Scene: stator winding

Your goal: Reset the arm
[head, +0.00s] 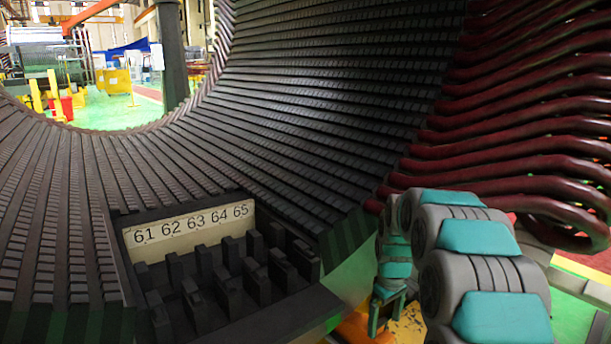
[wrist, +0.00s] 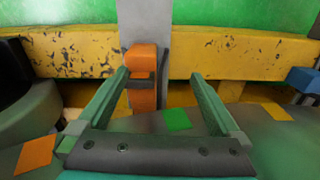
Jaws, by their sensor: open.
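My arm with grey and teal links (head: 478,250) shows in the head view at the lower right, in front of the red coil ends. My gripper (head: 387,312) hangs low to the left of these links, partly hidden. In the wrist view my gripper (wrist: 160,76) is open, with two green fingers apart. I see nothing held between them. Behind the fingers is an orange block (wrist: 141,60) on a grey upright strip.
The dark slotted stator wall (head: 330,90) curves across the head view. A black rack (head: 225,280) with a plate numbered 61 to 65 stands at the lower left. Red coil ends (head: 530,120) stick out at the right. A worn yellow beam (wrist: 75,55) crosses the wrist view.

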